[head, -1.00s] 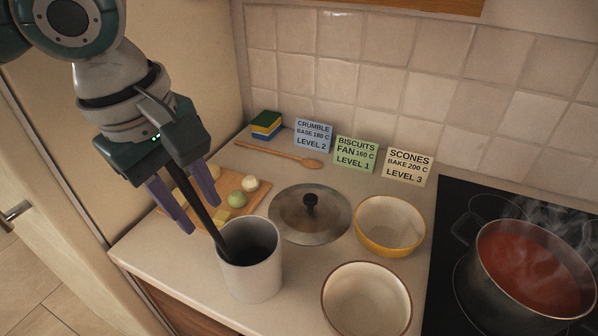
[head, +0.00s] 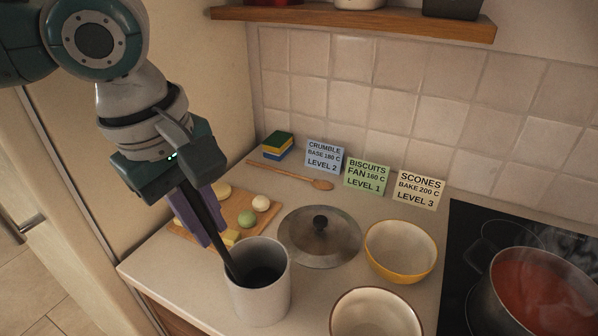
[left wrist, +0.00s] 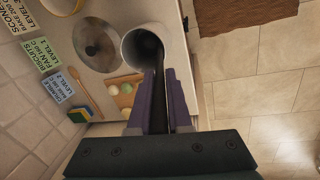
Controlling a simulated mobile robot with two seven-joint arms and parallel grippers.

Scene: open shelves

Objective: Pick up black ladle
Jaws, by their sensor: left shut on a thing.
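The black ladle (head: 232,267) stands tilted in a white crock (head: 262,299), with its lower end hidden inside. Its dark handle runs up to my left gripper (head: 207,228), whose purple fingers are shut on it above the crock's rim. In the left wrist view the handle (left wrist: 159,105) lies between the two fingers (left wrist: 158,100) and leads into the crock (left wrist: 135,48). My right gripper is in neither view.
A wooden board (head: 236,207) with several small food pieces lies behind the crock. A pan lid (head: 335,245), a yellow bowl (head: 400,262) and a cream bowl (head: 375,318) are to the right.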

